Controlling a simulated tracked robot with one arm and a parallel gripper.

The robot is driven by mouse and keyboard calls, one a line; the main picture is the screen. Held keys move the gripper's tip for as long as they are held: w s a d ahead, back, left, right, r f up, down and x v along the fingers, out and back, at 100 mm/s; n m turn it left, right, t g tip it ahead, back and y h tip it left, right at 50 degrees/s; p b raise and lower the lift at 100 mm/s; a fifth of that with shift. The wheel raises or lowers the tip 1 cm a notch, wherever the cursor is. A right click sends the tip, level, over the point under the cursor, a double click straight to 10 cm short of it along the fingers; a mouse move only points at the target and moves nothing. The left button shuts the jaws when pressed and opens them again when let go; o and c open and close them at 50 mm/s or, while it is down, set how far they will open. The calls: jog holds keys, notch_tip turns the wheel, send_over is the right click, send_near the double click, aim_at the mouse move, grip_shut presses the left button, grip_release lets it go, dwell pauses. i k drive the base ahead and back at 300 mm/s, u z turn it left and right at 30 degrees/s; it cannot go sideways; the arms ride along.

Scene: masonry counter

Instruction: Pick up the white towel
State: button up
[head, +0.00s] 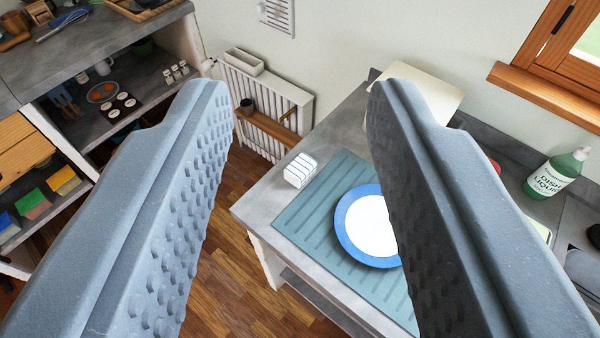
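A small white block-shaped item with dark stripes (300,170), which looks like a folded white towel, lies on the grey counter (262,204) near its left corner. It sits just left of the ridged teal mat and shows in the gap between my fingers, farther off. My gripper (300,95) is open, with its two grey studded fingers wide apart and nothing between them. The right finger hides part of the counter, the mat and the plate.
A blue-rimmed white plate (362,228) rests on the teal mat (312,228). A green dish liquid bottle (556,174) stands at right below the wooden window frame (545,85). A pale board-like sheet (430,95) is at the back. Shelves (90,135) stand left; wooden floor (225,265) lies between.

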aim_at(299, 170)
jog(key=z, duration=0.05)
jog(key=k, duration=0.5)
jog(key=u, duration=0.35)
jog(key=i, duration=1.35)
jog(key=z, duration=0.5)
